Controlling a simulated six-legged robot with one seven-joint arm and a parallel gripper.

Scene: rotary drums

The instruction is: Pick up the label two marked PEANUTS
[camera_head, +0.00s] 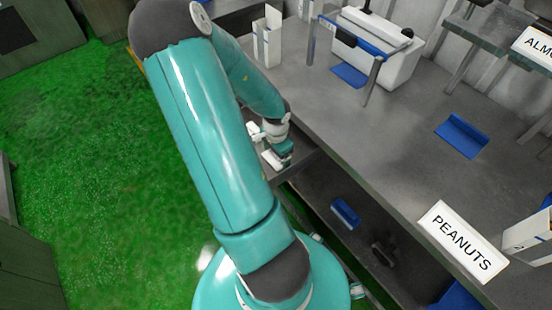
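The white label marked PEANUTS (463,241) lies near the front edge of the grey table, at the lower right of the head view. Its black letters face up toward the camera. My gripper (272,160) is near the table's left end, well to the left of the PEANUTS label and apart from it. It is small and partly hidden by my teal arm, so I cannot tell whether its fingers are open or shut.
Another white label beginning ALMO (536,47) is cut off at the right edge. Blue trays (461,137) lie on the table (400,150). A white machine (378,50) stands at the back. A lower shelf (330,195) holds a blue item. Green floor lies left.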

